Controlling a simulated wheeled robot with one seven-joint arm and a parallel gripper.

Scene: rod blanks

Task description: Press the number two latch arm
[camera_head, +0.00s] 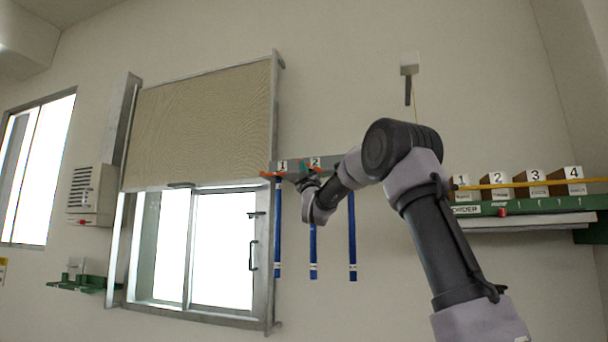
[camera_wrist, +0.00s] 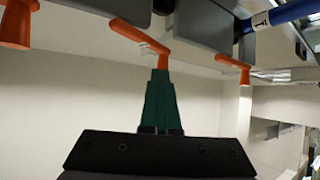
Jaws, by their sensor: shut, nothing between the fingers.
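The grey latch rack (camera_head: 297,165) is on the wall right of the window, with number plates 1 (camera_head: 283,166) and 2 (camera_head: 315,162) showing; my arm covers its right part. Orange latch arms stick out from it. In the wrist view, the middle orange latch arm (camera_wrist: 136,35) appears to be the number two arm. My gripper (camera_wrist: 161,72) is shut and empty, its green fingers pointing up to the free end of that arm. Whether they touch it I cannot tell. In the head view my gripper (camera_head: 305,171) is at plate 2.
Other orange arms are at the left (camera_wrist: 15,25) and right (camera_wrist: 234,66) of the wrist view. Blue rods (camera_head: 277,230) hang below the rack. A shutter (camera_head: 200,125) half covers the window. Numbered boxes (camera_head: 500,190) stand on a green shelf at the right.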

